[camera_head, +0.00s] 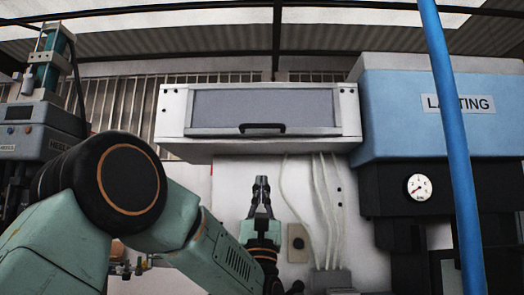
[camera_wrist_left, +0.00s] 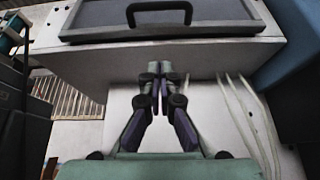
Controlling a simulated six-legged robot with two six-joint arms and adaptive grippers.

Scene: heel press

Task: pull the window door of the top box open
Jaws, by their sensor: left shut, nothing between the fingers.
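The top box (camera_head: 172,118) is a white box high on the wall in the head view, with a grey window door (camera_head: 262,107) in its front. A black handle (camera_head: 262,128) sits at the door's lower edge, and the door looks closed. In the left wrist view the handle (camera_wrist_left: 159,8) is at the top, above the fingertips. My left gripper (camera_head: 261,180) is shut and empty, pointing up below the box's underside. Its fingers also show in the left wrist view (camera_wrist_left: 160,72), apart from the handle. My right gripper is not in view.
A blue machine (camera_head: 395,110) labelled LASTING with a gauge (camera_head: 418,187) stands at the right. A blue pole (camera_head: 456,150) crosses in front of it. White hoses (camera_head: 325,210) run below the box. Another machine (camera_head: 40,135) stands at the left.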

